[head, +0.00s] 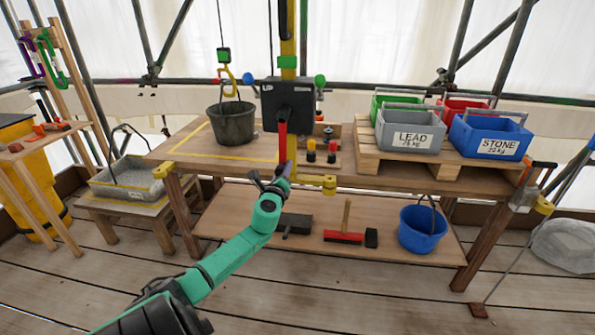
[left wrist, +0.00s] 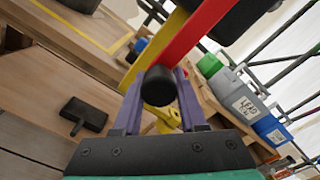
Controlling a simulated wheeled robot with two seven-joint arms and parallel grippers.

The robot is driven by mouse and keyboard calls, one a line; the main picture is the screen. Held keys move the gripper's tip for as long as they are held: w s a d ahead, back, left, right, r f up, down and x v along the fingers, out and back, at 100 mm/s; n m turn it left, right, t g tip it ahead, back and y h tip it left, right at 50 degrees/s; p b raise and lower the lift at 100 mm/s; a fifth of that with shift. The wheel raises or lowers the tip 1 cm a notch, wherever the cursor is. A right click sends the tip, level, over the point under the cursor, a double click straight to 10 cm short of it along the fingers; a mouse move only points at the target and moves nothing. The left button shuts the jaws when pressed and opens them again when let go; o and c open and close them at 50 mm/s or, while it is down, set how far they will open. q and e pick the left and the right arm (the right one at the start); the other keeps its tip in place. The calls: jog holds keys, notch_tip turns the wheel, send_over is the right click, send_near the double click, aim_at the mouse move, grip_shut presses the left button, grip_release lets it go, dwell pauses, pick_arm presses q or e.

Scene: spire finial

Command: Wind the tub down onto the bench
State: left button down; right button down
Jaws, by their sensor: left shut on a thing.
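The dark grey tub (head: 231,124) is upright over the yellow-taped area of the bench (head: 185,146), under a yellow hook (head: 228,80) on a cable. I cannot tell whether its base touches the bench top. A red crank arm (head: 282,142) hangs down from the black winch housing (head: 288,105) on the yellow post. My left gripper (head: 279,180) is shut on the crank's black handle (left wrist: 158,86), between its purple fingers in the left wrist view. The red crank arm (left wrist: 200,30) rises from there. My right gripper is not in view.
A pallet (head: 440,160) with the grey LEAD crate (head: 408,135), the blue STONE crate (head: 490,140) and others stands at the bench's right. A blue bucket (head: 422,232) and tools lie on the lower shelf (head: 300,250). A stone-coloured trough (head: 130,182) stands at left.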

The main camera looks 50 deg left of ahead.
pick_arm(q)
jog(key=s+a+r+m, duration=0.2)
jog(key=s+a+m, duration=0.2)
jog(key=a, duration=0.1)
jog(key=shift+a+r+m, duration=0.4)
jog(key=shift+s, duration=0.1)
jog(key=c, duration=0.6)
grip_release()
jog(key=shift+o, duration=0.7)
jog(key=shift+d+f, duration=0.1)
jog(key=shift+d, duration=0.05)
jog(key=shift+f, duration=0.1)
